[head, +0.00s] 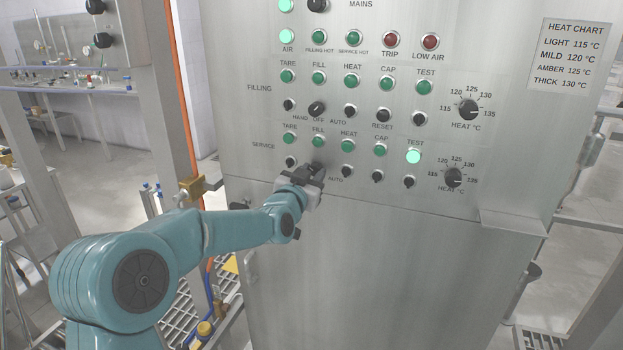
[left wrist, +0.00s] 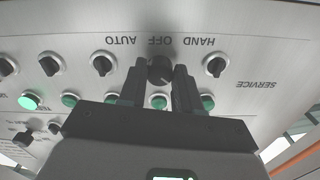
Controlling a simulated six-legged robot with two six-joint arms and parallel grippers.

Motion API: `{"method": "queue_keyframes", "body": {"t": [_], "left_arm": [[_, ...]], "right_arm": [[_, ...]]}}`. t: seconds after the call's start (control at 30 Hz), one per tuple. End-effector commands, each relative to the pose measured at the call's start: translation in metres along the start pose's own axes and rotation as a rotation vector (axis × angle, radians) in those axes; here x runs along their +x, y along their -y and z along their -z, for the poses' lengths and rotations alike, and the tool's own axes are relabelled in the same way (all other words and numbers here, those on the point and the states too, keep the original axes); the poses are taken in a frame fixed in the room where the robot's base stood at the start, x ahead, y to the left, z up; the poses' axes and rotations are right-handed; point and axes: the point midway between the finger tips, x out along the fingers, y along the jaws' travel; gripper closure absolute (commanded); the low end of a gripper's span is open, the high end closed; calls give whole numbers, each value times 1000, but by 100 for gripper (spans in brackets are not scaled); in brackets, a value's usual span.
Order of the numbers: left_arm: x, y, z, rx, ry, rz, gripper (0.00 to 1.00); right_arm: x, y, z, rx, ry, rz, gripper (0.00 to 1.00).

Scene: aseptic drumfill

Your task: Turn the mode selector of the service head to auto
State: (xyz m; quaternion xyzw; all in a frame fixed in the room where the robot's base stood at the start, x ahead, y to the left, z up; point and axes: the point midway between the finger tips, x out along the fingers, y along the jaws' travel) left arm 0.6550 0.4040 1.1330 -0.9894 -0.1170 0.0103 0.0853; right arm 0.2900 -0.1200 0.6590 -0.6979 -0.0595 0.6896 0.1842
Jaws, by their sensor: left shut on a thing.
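The service mode selector (left wrist: 160,70) is a dark round knob, seen upside down in the left wrist view under the HAND, OFF and AUTO labels. My left gripper (left wrist: 158,84) has one dark finger on each side of it and is shut on it. I cannot tell which label the knob points to. In the head view my left gripper (head: 312,172) covers the selector on the service row of the steel control cabinet (head: 370,260). The AUTO label shows just right of the gripper. My right gripper is not in view.
Small black service switches (head: 346,171) stand close to the right of the gripper. The filling selector (head: 317,108) is above it. A heat dial (head: 453,177) is further right. A metal post with a brass-coloured fitting (head: 192,187) stands near my left forearm.

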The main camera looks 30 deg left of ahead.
Motion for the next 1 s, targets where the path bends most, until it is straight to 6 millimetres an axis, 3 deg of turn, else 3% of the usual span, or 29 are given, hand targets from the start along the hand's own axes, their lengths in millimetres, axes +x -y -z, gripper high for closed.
{"method": "queue_keyframes", "body": {"t": [0.33,1.0], "left_arm": [[0,0,-1,321,-1,0,98],[0,2,1,956,0,0,98]], "right_arm": [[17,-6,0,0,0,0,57],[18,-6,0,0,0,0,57]]}}
